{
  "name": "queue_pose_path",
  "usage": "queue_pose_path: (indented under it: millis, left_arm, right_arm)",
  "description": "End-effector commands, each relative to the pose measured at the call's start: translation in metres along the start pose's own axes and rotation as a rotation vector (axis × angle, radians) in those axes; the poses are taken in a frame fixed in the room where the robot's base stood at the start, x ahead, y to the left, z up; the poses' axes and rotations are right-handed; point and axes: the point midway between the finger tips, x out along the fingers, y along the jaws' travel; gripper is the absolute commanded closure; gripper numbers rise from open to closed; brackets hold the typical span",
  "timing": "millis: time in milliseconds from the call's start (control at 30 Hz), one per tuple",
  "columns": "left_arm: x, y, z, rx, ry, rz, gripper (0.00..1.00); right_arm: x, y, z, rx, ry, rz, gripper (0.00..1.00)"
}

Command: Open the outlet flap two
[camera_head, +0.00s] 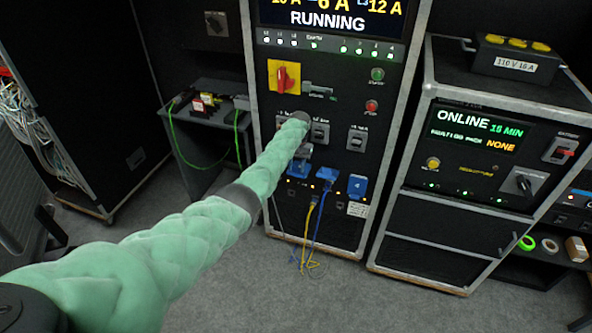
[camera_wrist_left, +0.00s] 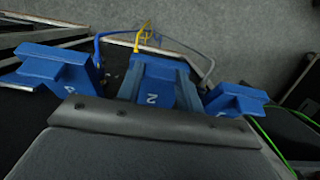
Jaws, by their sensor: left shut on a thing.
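Outlet flap two (camera_wrist_left: 152,98), blue and marked 2, is in the middle of the left wrist view. In the head view my green-sleeved left arm covers most of the gripper. How far the flap is tilted is hard to tell. My right gripper is not in view.
Blue flaps stand close on both sides, one left (camera_wrist_left: 58,70) and one right (camera_wrist_left: 232,100) in the wrist view. Yellow and blue cables (camera_head: 312,225) hang below. A second cabinet (camera_head: 470,160) stands at the right. A side table (camera_head: 210,115) with a green cable is at the left.

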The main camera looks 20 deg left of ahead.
Motion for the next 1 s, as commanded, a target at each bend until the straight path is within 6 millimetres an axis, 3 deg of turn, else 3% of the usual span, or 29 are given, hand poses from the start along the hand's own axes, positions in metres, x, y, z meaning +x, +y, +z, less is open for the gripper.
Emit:
queue_pose_path:
  millis: [200, 800, 833, 933, 1000]
  left_arm:
    - [-0.0129, -0.0003, -0.0081, 0.000, 0.010, -0.001, 1.00]
    - [-0.0159, -0.0002, -0.0103, 0.000, 0.010, -0.001, 1.00]
    - [-0.0158, -0.0002, -0.0103, 0.000, 0.010, -0.001, 0.60]
    - [-0.0153, -0.0001, -0.0099, 0.000, 0.008, -0.001, 0.42]
    - [-0.0147, -0.0001, -0.0095, 0.000, 0.007, -0.001, 0.42]
  right_arm:
    - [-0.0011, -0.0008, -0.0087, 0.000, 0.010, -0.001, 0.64]
    - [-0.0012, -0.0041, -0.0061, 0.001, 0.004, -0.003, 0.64]
    - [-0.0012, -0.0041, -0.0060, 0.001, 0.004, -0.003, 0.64]
    - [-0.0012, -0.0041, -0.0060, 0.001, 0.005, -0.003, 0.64]
    - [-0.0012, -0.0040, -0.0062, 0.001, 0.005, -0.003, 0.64]
